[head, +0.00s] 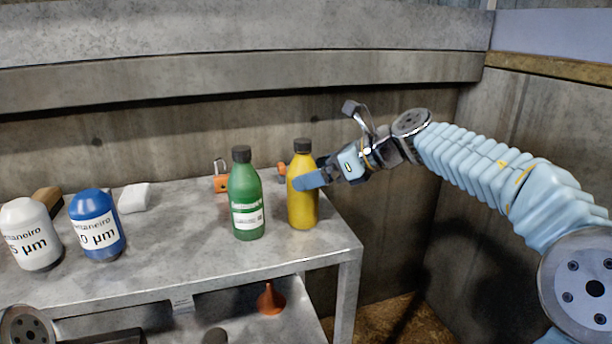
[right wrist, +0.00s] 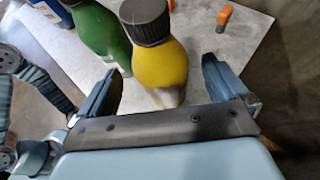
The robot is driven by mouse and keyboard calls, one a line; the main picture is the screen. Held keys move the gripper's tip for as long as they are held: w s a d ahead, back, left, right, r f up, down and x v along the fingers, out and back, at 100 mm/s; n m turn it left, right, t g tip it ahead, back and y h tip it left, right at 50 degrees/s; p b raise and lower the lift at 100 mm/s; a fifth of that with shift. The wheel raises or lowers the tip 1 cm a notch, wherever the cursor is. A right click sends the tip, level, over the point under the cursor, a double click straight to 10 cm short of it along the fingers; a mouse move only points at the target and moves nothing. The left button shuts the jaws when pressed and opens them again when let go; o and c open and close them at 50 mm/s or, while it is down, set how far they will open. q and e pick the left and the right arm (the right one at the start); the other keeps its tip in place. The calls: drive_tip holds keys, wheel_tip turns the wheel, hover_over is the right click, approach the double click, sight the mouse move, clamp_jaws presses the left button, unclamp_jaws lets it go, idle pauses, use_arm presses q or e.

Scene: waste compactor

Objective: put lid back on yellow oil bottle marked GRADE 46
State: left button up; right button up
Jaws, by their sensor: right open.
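The yellow oil bottle (head: 302,200) stands upright at the right end of the grey table, with a black lid (head: 302,145) on its neck. Its label does not show, so I cannot read a grade. My right gripper (head: 318,178) is at the bottle's right side. In the right wrist view the yellow bottle (right wrist: 160,72) and its black lid (right wrist: 146,18) show between the two open fingers of the gripper (right wrist: 162,85). I cannot tell whether a finger touches the bottle. My left gripper is not in view.
A green bottle (head: 246,200) with a black cap stands close left of the yellow one. Blue (head: 96,222) and white (head: 30,235) filter canisters stand further left. An orange padlock (head: 221,180) is behind. An orange funnel (head: 270,299) is on the lower shelf. Bare tabletop (head: 175,235) lies between.

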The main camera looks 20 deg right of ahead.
drive_tip(key=v, duration=0.8)
drive_tip(key=shift+s+d+r, duration=0.15)
drive_tip(key=shift+d+r, duration=0.05)
